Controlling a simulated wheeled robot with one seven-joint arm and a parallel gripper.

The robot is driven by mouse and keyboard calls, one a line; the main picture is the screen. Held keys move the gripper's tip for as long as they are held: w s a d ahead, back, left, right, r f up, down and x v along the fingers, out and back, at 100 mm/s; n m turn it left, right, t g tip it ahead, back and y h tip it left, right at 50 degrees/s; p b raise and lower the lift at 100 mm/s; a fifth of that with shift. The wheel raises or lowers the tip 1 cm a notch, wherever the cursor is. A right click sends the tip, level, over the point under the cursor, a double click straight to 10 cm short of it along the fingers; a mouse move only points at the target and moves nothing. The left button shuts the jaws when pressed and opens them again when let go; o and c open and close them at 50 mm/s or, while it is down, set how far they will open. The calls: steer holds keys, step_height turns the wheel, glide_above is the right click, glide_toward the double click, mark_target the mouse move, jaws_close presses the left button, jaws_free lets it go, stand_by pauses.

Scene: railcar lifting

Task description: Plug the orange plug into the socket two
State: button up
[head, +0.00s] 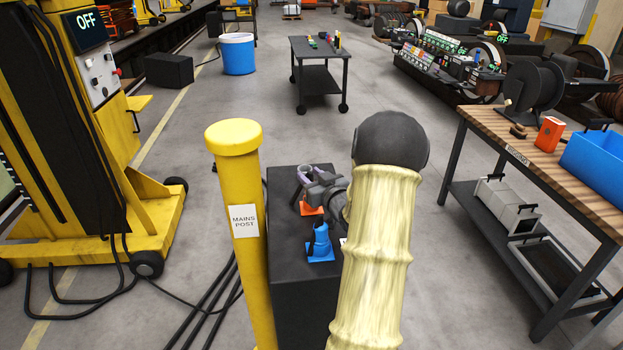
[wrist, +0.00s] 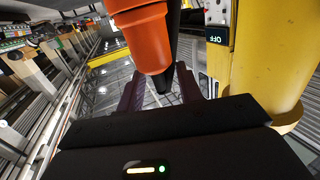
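An orange plug (head: 311,209) is at the top of a dark box, partly hidden by my gripper in the head view. In the wrist view the orange plug (wrist: 140,38) is large, and its narrow black end reaches down between the fingers, nearer the right one. My gripper (head: 304,175) is at the plug with its two purple-grey fingers apart. The wrist view also shows a gap between the fingers (wrist: 160,88), with no clear grip on the plug. I cannot make out a socket marked two.
A blue plug (head: 320,244) stands nearer on the dark box (head: 300,285). The yellow mains post (head: 238,270) is close on the left, with cables by its foot. A yellow lifting column (head: 75,150) reads OFF. A workbench (head: 490,140) is at right.

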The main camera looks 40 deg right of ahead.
step_height(320, 180, up, 10)
steer(key=shift+f, duration=0.2)
steer(key=shift+f, duration=0.1)
stand_by(1.0)
